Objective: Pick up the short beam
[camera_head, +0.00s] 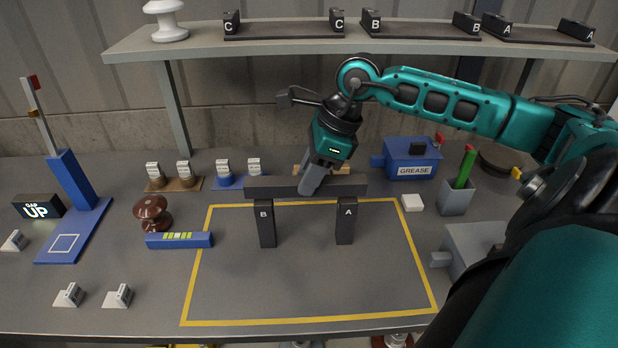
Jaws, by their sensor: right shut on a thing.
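The short beam (268,187) is a dark grey bar, lying level left to right at the back of the yellow-outlined area. My right gripper (312,184) comes down from above and is shut on the beam near its middle, hiding that part. Below the beam stand two upright black posts, one marked B (266,225) and one marked A (346,222). The beam spans both post tops; I cannot tell whether it touches them or hangs just above. My left gripper is not in view.
A shelf (270,47) with black lettered holders runs along the back. A blue GREASE box (411,158) and a grey cup (457,199) stand at right. A blue level (180,240) and brown insulator (152,213) lie at left. The yellow-outlined area (310,285) is clear in front.

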